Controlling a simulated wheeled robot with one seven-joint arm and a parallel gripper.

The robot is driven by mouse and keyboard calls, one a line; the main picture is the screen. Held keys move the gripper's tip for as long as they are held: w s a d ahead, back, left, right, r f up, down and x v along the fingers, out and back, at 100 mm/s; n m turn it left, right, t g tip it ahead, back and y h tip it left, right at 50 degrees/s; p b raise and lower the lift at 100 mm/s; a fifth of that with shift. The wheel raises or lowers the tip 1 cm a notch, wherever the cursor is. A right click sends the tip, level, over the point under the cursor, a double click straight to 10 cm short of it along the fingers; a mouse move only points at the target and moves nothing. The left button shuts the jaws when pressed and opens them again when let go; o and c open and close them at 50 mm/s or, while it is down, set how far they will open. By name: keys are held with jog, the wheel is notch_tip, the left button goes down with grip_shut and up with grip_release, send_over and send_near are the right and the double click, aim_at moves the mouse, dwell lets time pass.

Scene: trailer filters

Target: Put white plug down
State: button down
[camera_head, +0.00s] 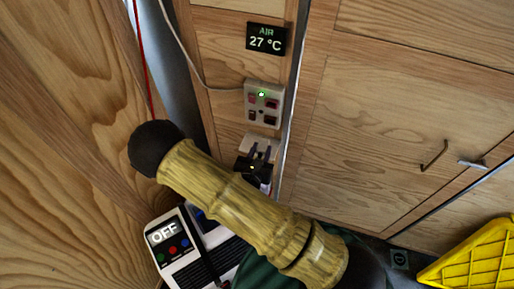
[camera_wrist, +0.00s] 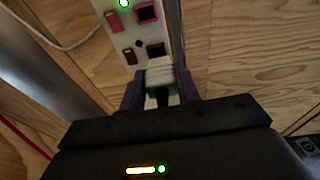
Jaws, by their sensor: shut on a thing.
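The white plug (camera_wrist: 160,70) shows at the middle of the wrist view, between the two dark fingers of my gripper (camera_wrist: 159,82). My gripper is shut on it, just below the socket panel (camera_wrist: 138,32). Whether the plug touches the panel or the surface behind it, I cannot tell. In the head view my gripper (camera_head: 262,152) is below the same socket panel (camera_head: 263,104), with a pale patch between and around its fingers. The panel has a lit green light and dark and reddish openings. My arm hides part of the area below.
A white device with an OFF display (camera_head: 164,232) stands at the lower left, partly behind my arm. A red cord (camera_head: 142,60) hangs left, and a pale cable (camera_head: 185,52) runs to the panel. A yellow crate (camera_head: 475,262) is at the lower right. Wooden cabinet doors (camera_head: 400,120) fill the right.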

jog(key=w+d+f+n+y, duration=0.3)
jog(key=d+f, duration=0.7)
jog(key=d, duration=0.5)
jog(key=shift+w+t+y, duration=0.3)
jog(key=shift+w+y, duration=0.15)
jog(key=shift+y, duration=0.25)
jog(key=shift+a, duration=0.15)
